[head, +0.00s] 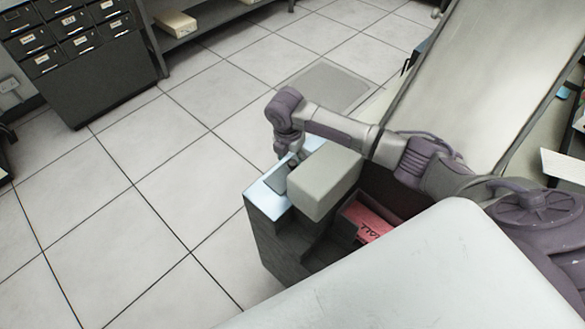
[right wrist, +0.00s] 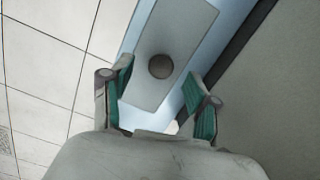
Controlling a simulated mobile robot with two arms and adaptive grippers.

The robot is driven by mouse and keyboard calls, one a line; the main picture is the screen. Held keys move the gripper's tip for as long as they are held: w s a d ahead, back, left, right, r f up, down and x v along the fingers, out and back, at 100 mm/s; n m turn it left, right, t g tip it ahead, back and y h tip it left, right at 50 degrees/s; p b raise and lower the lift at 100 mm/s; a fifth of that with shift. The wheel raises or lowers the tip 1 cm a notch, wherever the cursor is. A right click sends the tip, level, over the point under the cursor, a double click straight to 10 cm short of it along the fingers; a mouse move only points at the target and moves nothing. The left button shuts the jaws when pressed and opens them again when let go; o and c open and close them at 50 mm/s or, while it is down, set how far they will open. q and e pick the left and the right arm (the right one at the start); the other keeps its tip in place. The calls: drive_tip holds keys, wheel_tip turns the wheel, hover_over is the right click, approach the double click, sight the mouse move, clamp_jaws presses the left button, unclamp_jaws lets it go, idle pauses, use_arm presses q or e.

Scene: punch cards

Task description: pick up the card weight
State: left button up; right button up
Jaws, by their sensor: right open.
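The card weight (right wrist: 172,30) is a flat grey rectangular plate with a round dark knob (right wrist: 161,66) on it. It lies on a pale blue surface (head: 268,202) at the end of the dark machine. In the head view it is mostly hidden by my right gripper (head: 293,158). In the right wrist view my right gripper (right wrist: 158,76) is open, with its green-padded fingers apart on either side of the knob. Nothing is held between them. Whether the fingers touch the plate cannot be told. My left gripper is not in view.
A grey box-shaped housing (head: 325,181) stands close to the right of the gripper. Red cards (head: 370,222) lie in an open compartment below it. A dark drawer cabinet (head: 80,55) stands at the upper left. The tiled floor (head: 130,200) to the left is clear.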

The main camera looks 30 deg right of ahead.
sight(293, 162)
drive_tip(key=shift+w+d+f, duration=0.1)
drive_tip(key=shift+d+f, duration=0.05)
drive_tip(key=shift+f, duration=0.6)
drive_tip(key=shift+w+d+f, duration=0.1)
drive_tip(key=shift+d+f, duration=0.05)
drive_tip(key=shift+f, duration=0.6)
drive_tip(key=shift+r, duration=0.1)
clamp_jaws()
